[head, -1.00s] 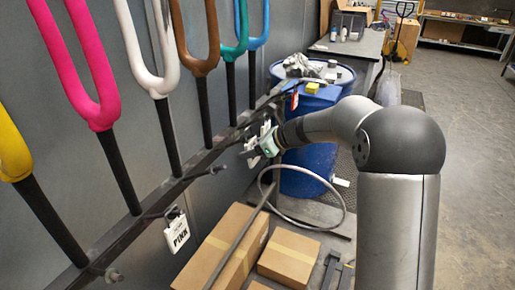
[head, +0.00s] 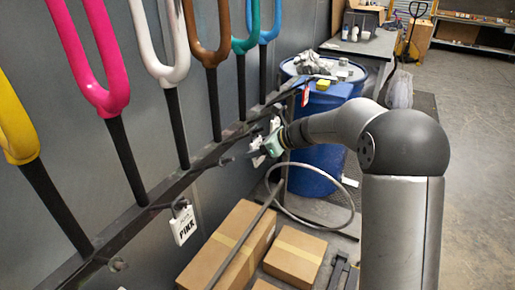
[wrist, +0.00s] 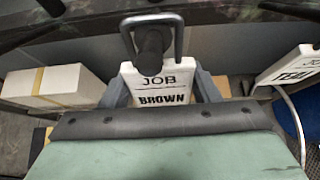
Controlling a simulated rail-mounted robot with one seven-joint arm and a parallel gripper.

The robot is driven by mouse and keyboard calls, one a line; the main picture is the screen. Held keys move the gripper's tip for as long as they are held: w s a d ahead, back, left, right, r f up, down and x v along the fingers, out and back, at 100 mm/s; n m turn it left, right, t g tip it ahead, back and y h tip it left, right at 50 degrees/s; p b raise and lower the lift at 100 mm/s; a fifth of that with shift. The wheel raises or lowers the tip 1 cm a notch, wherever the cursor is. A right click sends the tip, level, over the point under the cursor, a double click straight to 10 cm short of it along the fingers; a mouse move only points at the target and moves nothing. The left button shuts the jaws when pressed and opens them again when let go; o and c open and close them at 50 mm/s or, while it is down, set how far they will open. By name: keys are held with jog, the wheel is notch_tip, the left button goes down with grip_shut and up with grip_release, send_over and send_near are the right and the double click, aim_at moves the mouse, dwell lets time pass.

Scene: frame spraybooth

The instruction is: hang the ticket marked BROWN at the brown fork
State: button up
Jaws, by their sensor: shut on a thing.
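The white ticket marked BROWN (wrist: 163,88) is upright in my gripper (wrist: 160,92), with the grey fingers closed on its two sides. Its metal loop (wrist: 178,35) stands above it. A dark round peg (wrist: 151,45) shows within the loop's outline; I cannot tell whether it passes through. In the head view my gripper (head: 266,147) is at the rail, right of the brown fork's handle. The brown fork (head: 208,56) stands between the white and teal forks. The ticket is small and partly hidden there.
A TEAL ticket (wrist: 290,67) hangs to the right in the wrist view. A PINK ticket (head: 185,226) hangs further left on the slanted rail (head: 150,213). A bare peg (head: 226,161) lies between. Cardboard boxes (head: 294,257) and a blue barrel (head: 316,170) stand below and behind.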

jog(key=o, duration=1)
jog(key=shift+o, duration=0.2)
jog(key=b+v, duration=0.2)
jog(key=v, duration=1.5)
notch_tip(320, 180, up, 5)
jog(key=w+m+t+h, duration=0.25)
jog(key=m+t, duration=0.35)
jog(key=m, duration=0.3)
jog(key=s+d+f+m+t+h, duration=0.1)
jog(key=d+m+t+h, duration=0.15)
jog(key=m, duration=0.45)
jog(key=s+d+m+t+h, duration=0.1)
jog(key=d+m+h, duration=0.25)
jog(key=m, duration=0.35)
jog(key=s+d+f+m+g+h, duration=0.2)
jog(key=s+f+m+g, duration=0.2)
jog(key=s+f+m, duration=0.4)
jog(key=s+d+f+m+g+h, duration=0.2)
jog(key=s+d+f+m+g, duration=0.3)
jog(key=s+m, duration=0.6)
jog(key=s+a+f+m+g+y, duration=0.1)
jog(key=s+a+f+m+g, duration=0.1)
jog(key=s, duration=0.5)
jog(key=s+a+f+m+g+y, duration=0.1)
jog(key=s+a+f+m+g, duration=0.2)
jog(key=s, duration=0.5)
jog(key=shift+a+f+m, duration=0.75)
jog(key=shift+a+m, duration=0.05)
jog(key=shift+a, duration=0.4)
